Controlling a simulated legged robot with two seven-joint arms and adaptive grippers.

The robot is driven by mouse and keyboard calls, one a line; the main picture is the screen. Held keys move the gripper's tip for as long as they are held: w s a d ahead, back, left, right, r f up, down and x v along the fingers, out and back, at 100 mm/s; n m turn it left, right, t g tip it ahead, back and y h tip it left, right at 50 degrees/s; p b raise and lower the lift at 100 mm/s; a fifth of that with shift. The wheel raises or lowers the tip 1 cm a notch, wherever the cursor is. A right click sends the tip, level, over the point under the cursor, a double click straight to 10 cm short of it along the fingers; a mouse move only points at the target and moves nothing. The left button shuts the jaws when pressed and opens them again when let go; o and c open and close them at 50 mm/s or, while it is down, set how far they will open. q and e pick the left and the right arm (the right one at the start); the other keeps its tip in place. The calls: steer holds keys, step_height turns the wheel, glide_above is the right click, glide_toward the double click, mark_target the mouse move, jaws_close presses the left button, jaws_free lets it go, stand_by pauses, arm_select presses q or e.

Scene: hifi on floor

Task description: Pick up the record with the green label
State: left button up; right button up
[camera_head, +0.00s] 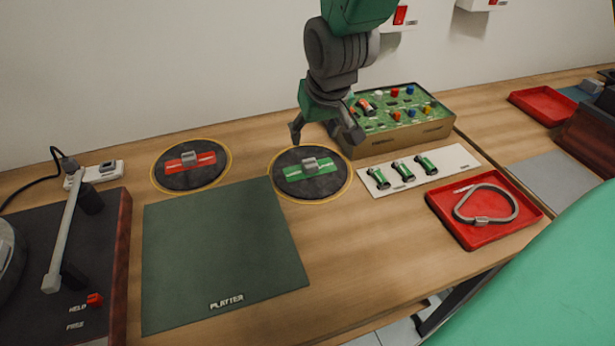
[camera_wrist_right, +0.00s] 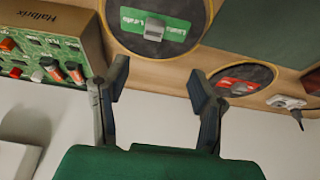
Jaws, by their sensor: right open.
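The record with the green label (camera_head: 296,182) lies flat on the wooden table, ringed in yellow, with a small grey block-like grip at its centre. My right gripper (camera_head: 322,133) is above and just behind it, fingers apart and empty, not touching it. In the right wrist view the green-label record (camera_wrist_right: 185,32) lies beyond the fingertips of the open right gripper (camera_wrist_right: 160,82). A second record with a red label (camera_head: 172,174) lies to its left; it also shows in the right wrist view (camera_wrist_right: 258,74). My left gripper is not in view.
A dark green mat marked PLATTER (camera_head: 218,262) lies in front of the records. A turntable (camera_head: 112,270) stands at left. A box with a green panel (camera_head: 420,132), a white strip with green-ended parts (camera_head: 446,161) and a red tray (camera_head: 523,227) stand at right.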

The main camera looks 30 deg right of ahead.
steer(key=b, duration=0.1)
glide_above(310, 162)
steer(key=s+a, duration=0.1)
steer(key=s, duration=0.1)
step_height(310, 162, down, 8)
steer(key=shift+a+r, duration=0.1)
steer(key=shift+r, duration=0.05)
steer(key=x, duration=0.1)
steer(key=b+x, duration=0.1)
steer(key=x, duration=0.2)
steer(key=shift+d+f, duration=0.3)
steer(key=shift+w+d+f, duration=0.1)
steer(key=shift+w+f, duration=0.15)
steer(key=shift+f, duration=0.1)
steer(key=shift+s+r, duration=0.1)
jaws_close()
